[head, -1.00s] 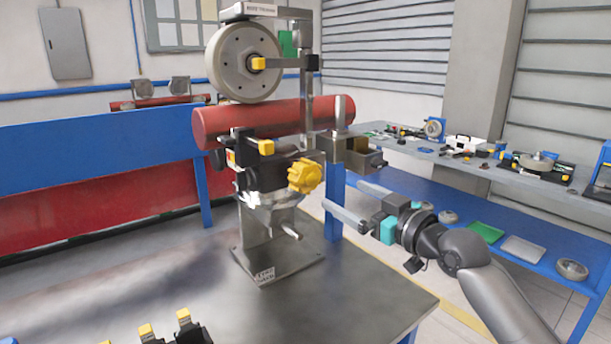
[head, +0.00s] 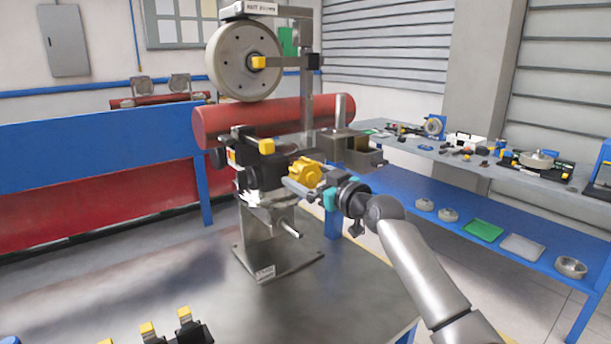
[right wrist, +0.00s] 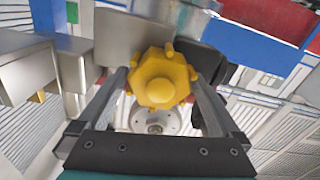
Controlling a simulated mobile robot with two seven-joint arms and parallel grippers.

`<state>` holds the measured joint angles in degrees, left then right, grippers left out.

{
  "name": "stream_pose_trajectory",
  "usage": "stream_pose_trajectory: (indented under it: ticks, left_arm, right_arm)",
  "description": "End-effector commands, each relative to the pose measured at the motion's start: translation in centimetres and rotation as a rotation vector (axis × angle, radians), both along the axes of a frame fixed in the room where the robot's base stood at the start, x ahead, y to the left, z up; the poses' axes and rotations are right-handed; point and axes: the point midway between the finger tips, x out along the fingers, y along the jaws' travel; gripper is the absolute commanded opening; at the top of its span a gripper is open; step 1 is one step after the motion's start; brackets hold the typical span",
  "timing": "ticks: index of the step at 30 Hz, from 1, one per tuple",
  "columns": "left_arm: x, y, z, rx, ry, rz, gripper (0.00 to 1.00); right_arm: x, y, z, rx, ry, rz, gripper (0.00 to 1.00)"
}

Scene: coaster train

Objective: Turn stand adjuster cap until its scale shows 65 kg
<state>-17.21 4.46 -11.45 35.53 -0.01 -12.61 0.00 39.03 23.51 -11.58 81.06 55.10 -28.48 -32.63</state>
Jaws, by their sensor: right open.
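The yellow lobed adjuster cap (head: 306,172) sits on the front of the metal stand (head: 262,240), below the red tube. In the right wrist view the cap (right wrist: 161,77) lies between the two fingers of my right gripper (right wrist: 163,88). My right gripper (head: 304,180) is open, with its fingers on either side of the cap; I cannot tell whether they touch it. The scale cannot be read in these views. My left gripper is not in view.
A grey wheel (head: 243,60) stands above the red tube (head: 265,122). Yellow-topped clamps (head: 184,316) are at the table's near edge. A side bench (head: 450,155) with parts stands at the right. The table right of the stand is mostly clear.

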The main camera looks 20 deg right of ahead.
Motion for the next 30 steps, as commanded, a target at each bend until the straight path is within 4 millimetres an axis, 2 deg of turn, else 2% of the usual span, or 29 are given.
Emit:
stream_pose_trajectory:
  ticks: [4, 14, 30]
  left_arm:
    - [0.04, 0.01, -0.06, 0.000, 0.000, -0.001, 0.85]
    - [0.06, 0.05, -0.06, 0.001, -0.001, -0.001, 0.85]
    - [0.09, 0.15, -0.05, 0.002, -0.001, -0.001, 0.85]
  right_arm:
    - [0.72, 0.32, 0.01, 0.000, 0.000, 0.000, 1.00]
    - [0.89, 0.38, 0.00, -0.001, 0.000, 0.000, 1.00]
    - [0.87, 0.37, -0.02, -0.001, 0.001, 0.001, 0.41]
